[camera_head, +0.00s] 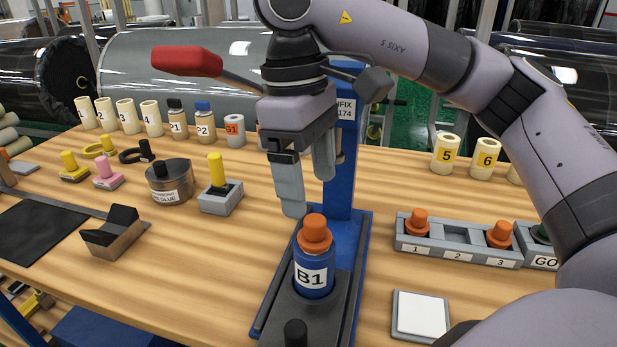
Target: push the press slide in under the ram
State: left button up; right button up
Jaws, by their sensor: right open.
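The press has a blue column (343,190), a red-handled lever (187,61) and a blue base. Its dark slide (322,325) sits at the front of the base, with a black knob (296,333) at its near end. My right gripper (309,195) points down just above and behind the cap, in front of the column. Its fingers are apart with nothing between them. The ram is hidden behind my right gripper and wrist. My left gripper is out of view.
A grey rack (457,257) with numbered slots and orange-capped pieces stands at right, with a white pad (421,314) before it. Numbered rolls (126,116) line the back left. A glue tin (170,182) and a yellow-handled stamp (219,185) stand left of the press. Wood between is clear.

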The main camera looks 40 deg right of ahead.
aim_at(294, 320)
jog(key=k, duration=1)
